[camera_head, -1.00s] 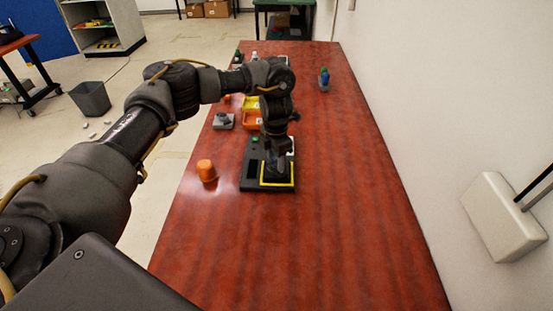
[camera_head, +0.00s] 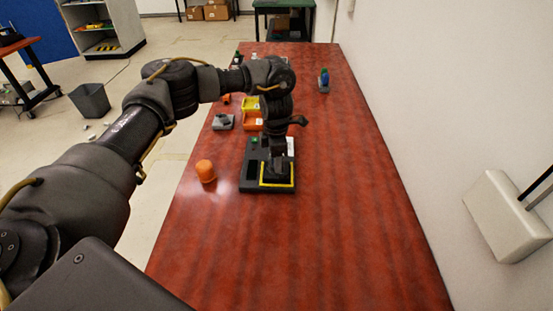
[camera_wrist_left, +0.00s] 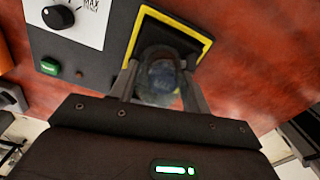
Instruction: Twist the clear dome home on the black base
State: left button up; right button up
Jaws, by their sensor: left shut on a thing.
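The clear dome (camera_wrist_left: 160,74) is between the two fingers of my left gripper (camera_wrist_left: 161,88) in the left wrist view. It is see-through with a bluish inside. My left gripper also shows in the head view (camera_head: 277,172), pointing down, shut on the dome. The dome is over the yellow-framed square of a dark fixture (camera_head: 254,180). The black base is mostly hidden under the dome and fingers, so I cannot tell how the dome sits on it. My right gripper is not in view.
The fixture has a green button (camera_wrist_left: 50,66) and a black dial (camera_wrist_left: 58,17) on a white label. An orange cup-like piece (camera_head: 206,171) stands left of the fixture. The red table (camera_head: 340,220) is clear to the right and front.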

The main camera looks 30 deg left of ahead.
pick_arm(q)
jog(key=o, duration=1.4)
jog(key=shift+a, duration=0.1)
notch_tip(320, 180, up, 6)
jog(key=p, duration=0.5)
jog(key=shift+p, duration=0.35)
